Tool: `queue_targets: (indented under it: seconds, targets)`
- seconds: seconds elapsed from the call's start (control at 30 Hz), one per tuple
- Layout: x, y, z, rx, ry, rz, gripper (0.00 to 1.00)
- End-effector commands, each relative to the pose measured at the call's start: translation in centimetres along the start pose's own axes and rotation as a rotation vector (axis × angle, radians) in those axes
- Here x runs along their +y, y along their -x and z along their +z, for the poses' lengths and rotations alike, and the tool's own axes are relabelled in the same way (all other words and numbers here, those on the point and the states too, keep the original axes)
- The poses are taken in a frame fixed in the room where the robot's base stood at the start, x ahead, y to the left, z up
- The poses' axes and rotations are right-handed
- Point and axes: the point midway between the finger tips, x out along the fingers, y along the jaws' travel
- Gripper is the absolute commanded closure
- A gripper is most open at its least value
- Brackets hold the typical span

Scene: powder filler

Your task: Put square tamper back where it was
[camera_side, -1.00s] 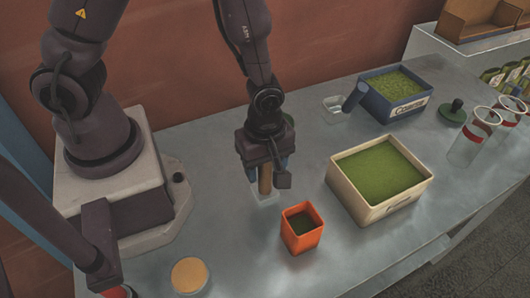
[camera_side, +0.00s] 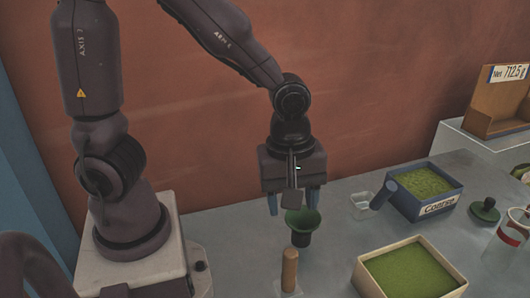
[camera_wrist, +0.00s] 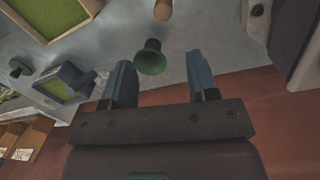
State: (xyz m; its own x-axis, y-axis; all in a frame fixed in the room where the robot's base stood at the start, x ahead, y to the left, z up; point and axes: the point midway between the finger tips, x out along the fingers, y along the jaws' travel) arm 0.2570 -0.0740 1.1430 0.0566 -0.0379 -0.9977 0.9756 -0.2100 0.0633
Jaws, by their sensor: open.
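The square tamper stands upright on the grey table, with a wooden handle (camera_side: 290,268) and a pale clear base low in the side view. Its handle also shows at the top edge of the wrist view (camera_wrist: 163,9). My gripper (camera_side: 293,206) is open and empty, raised behind the tamper and apart from it.
A cream box of green powder (camera_side: 412,270) is at the front right. A small clear cup (camera_side: 361,206) and a green round tool (camera_side: 485,209) flank the blue box.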

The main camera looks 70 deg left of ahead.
Motion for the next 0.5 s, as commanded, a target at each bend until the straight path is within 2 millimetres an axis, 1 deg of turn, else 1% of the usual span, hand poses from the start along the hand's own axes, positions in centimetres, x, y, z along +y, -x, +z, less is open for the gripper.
queue_targets:
  seconds: [0.03, 0.1, 0.17, 0.2, 0.3, 0.4, 0.5]
  targets:
    - [-0.1, 1.8, -0.7, -0.008, -0.099, 0.048, 0.46]
    - [-0.6, 4.1, -1.6, 0.000, -0.282, 0.111, 0.46]
    - [-1.2, 6.0, -2.4, 0.026, -0.449, 0.163, 0.46]
    - [-1.7, 7.3, -2.9, 0.052, -0.560, 0.194, 0.46]
    - [-3.2, 9.9, -4.1, 0.140, -0.824, 0.254, 0.46]
    - [-4.6, 11.8, -4.9, 0.239, -1.045, 0.279, 0.46]
    - [-5.8, 13.1, -5.3, 0.321, -1.203, 0.279, 0.46]
